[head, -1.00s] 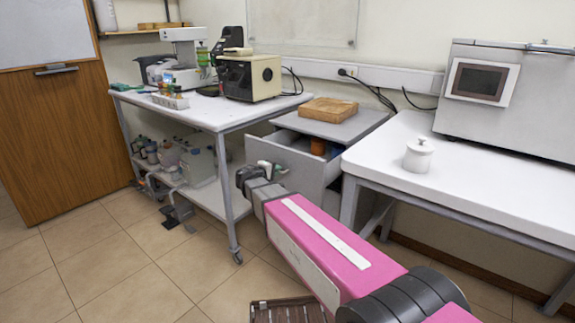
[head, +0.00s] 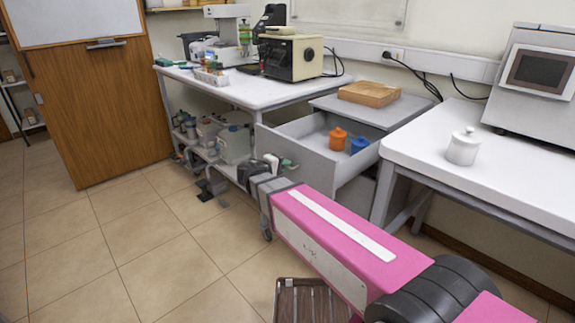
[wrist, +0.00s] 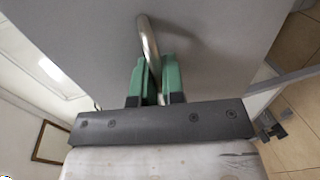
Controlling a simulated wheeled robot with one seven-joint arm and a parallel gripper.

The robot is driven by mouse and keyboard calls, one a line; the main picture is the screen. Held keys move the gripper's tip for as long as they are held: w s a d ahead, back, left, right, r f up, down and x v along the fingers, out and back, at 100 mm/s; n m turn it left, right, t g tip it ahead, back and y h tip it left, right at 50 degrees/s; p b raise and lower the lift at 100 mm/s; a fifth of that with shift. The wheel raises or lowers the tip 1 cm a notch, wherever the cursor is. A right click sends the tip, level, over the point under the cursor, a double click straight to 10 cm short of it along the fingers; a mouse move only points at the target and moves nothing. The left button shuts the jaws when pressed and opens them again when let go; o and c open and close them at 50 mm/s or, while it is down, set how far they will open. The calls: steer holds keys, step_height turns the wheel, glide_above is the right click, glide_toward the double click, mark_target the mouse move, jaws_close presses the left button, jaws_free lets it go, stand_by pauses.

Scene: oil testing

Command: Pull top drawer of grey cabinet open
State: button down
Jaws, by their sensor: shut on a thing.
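The grey cabinet (head: 372,108) stands between the two white tables. Its top drawer (head: 312,166) is pulled well out, and an orange container (head: 338,139) and a blue container (head: 359,145) show inside it. My gripper (head: 277,166) is at the drawer's front. In the wrist view, the green fingers of my gripper (wrist: 154,80) are shut on the curved metal drawer handle (wrist: 150,42), which stands out from the grey drawer front (wrist: 215,45). The lower part of the cabinet is mostly hidden behind the open drawer and my arm.
A wooden box (head: 369,94) rests on the cabinet top. The left table (head: 235,88) carries lab devices, with bottles on its lower shelf. The right table (head: 440,140) holds a white jar (head: 463,147). A brown slatted thing (head: 308,300) is on the floor. Tiled floor is clear at left.

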steer(key=c, duration=1.2)
jaws_free()
steer(key=shift+c, duration=0.2)
steer(key=shift+s+a, duration=0.1)
steer(key=v, duration=1)
steer(key=shift+s+a, duration=0.2)
